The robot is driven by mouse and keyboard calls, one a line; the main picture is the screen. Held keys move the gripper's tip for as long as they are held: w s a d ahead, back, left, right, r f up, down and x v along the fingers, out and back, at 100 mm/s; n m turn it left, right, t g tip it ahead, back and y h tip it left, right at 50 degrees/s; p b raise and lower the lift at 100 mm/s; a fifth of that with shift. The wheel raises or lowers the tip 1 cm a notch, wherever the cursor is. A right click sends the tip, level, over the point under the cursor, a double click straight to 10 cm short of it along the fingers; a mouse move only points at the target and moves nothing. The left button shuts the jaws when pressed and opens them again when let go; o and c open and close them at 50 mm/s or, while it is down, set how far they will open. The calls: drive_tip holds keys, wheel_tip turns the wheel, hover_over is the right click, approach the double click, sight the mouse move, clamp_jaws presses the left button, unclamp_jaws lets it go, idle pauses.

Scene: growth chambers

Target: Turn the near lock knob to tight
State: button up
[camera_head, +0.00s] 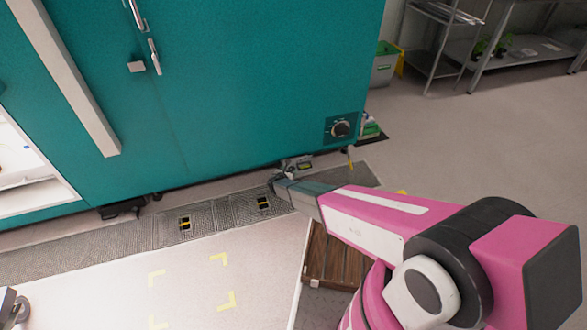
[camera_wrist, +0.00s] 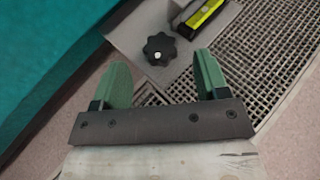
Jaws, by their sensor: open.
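A black lobed knob (camera_wrist: 159,49) with a pale centre stands on a grey plate (camera_wrist: 135,30) in the wrist view. My gripper (camera_wrist: 161,68) is open, its two green fingers apart. The knob shows between and slightly beyond the fingertips, with clear space on both sides and nothing held. In the head view my gripper (camera_head: 280,183) is low beside the bottom edge of the teal chamber (camera_head: 250,80). The knob is hard to make out there. I cannot read the knob's tightness.
A yellow spirit level (camera_wrist: 204,18) lies on the plate right of the knob. A metal floor grating (camera_head: 215,213) runs along the chamber's base. A round dial (camera_head: 341,129) is on the chamber's lower right corner. A wooden slatted pallet (camera_head: 330,260) lies under my arm. Open floor lies to the right.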

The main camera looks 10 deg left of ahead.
sight(290, 168)
drive_tip(key=shift+x, duration=1.65)
drive_tip(key=c, duration=0.9)
drive_tip(key=shift+c, duration=0.2)
drive_tip(key=shift+a+m+h, duration=0.1)
drive_tip(key=shift+m+h, duration=0.2)
drive_tip(key=shift+w+a+m+g+h, duration=0.1)
drive_tip(key=shift+a+m+g+h, duration=0.15)
drive_tip(key=shift+m+h, duration=0.85)
drive_tip(key=m+h, duration=0.1)
drive_tip(key=m+g+h, duration=0.1)
drive_tip(key=shift+w+a+g+h, duration=0.1)
drive_tip(key=shift+w+g+h, duration=0.05)
drive_tip(key=shift+g+h, duration=0.15)
drive_tip(key=shift+w+a+m+g+h, duration=0.1)
drive_tip(key=shift+m+g+h, duration=1.65)
drive_tip(key=shift+m, duration=0.45)
